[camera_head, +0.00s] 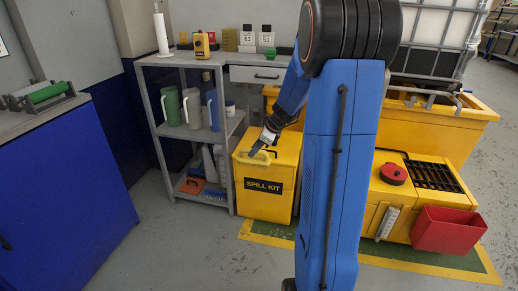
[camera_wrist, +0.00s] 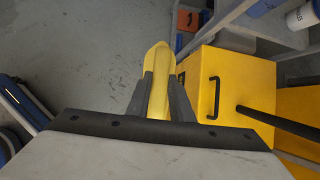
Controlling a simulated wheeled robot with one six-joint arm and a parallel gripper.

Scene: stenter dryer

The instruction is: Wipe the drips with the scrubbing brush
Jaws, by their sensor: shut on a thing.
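My gripper (camera_head: 262,147) is shut on a yellow, long, rounded thing (camera_head: 255,158) that looks like the scrubbing brush. In the wrist view, the yellow brush (camera_wrist: 158,82) stands between the two dark fingers (camera_wrist: 157,100), its rounded end pointing away. I cannot make out its bristles. In the head view, the gripper is in front of the top of the yellow spill kit box (camera_head: 264,205); I cannot tell whether it touches it. I cannot make out any drips in either view.
A grey shelf unit (camera_head: 185,60) with several jugs stands left of the spill kit. A blue cabinet (camera_head: 70,195) is at the far left. A yellow bund with a red bin (camera_head: 448,230) is at right. Grey floor (camera_head: 175,250) is clear in front.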

